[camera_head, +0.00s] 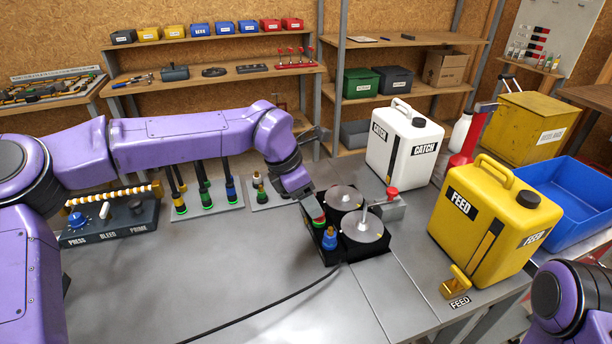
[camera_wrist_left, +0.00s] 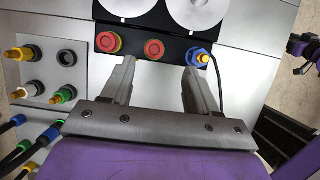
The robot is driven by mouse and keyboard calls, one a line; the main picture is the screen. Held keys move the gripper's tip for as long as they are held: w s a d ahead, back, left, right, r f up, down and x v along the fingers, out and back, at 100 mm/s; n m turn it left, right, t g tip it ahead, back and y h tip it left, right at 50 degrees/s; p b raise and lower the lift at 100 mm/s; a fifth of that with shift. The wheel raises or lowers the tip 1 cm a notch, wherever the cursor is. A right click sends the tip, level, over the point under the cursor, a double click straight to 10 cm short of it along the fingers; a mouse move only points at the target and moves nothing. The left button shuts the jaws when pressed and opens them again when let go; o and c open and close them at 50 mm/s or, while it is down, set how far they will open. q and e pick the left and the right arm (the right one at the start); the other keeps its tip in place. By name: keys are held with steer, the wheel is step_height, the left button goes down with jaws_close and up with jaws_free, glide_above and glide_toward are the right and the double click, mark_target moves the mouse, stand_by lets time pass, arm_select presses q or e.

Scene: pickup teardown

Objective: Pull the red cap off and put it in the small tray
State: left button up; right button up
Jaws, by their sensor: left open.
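A black block (camera_head: 361,270) with two round metal discs stands on the grey bench. In the left wrist view, two round red caps (camera_wrist_left: 108,42) (camera_wrist_left: 154,49) sit in a row on its near edge, beside a blue fitting (camera_wrist_left: 203,57) with a yellow tip. My left gripper (camera_head: 312,212) points down at this edge. Its open fingers (camera_wrist_left: 159,68) are empty; the middle red cap lies just beyond and between their tips. In the head view the wrist partly covers the red caps. I cannot tell which thing is the small tray. My right gripper does not show.
A grey box with a red knob (camera_head: 391,192) stands right of the block. White (camera_head: 404,146) and yellow (camera_head: 489,222) canisters stand farther right. A plate with fittings (camera_wrist_left: 46,72) lies left of the gripper. A black cable crosses the clear front bench.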

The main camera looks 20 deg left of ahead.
arm_select(q)
steer(key=x, duration=0.2)
steer(key=w+x, duration=0.1)
steer(key=x, duration=0.3)
steer(key=shift+w+a+f+p, duration=0.15)
steer(key=shift+w+f+p, duration=0.05)
steer(key=shift+w+p, duration=0.15)
steer(key=shift+s+r, duration=0.3)
steer(key=shift+s, duration=0.25)
steer(key=shift+f, duration=0.1)
jaws_close()
